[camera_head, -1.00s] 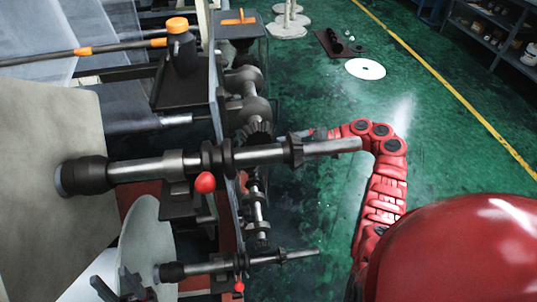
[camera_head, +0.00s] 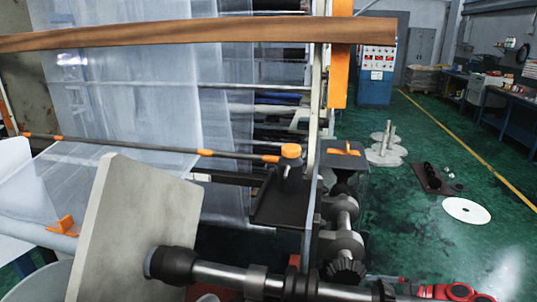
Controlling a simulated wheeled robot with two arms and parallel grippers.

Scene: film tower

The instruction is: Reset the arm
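My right arm shows only as a short stretch of red links at the bottom edge, right of the machine's shaft. The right gripper (camera_head: 407,287) is at the left end of those links, small and partly hidden near the shaft end, and its fingers cannot be made out. My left arm and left gripper are out of view.
The film machine's frame (camera_head: 316,120), with a wooden bar (camera_head: 190,34) across the top, fills the left. A dark tray (camera_head: 430,178) and a white disc (camera_head: 466,210) lie on the green floor (camera_head: 410,240). Benches (camera_head: 505,115) line the right; the floor between is mostly clear.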

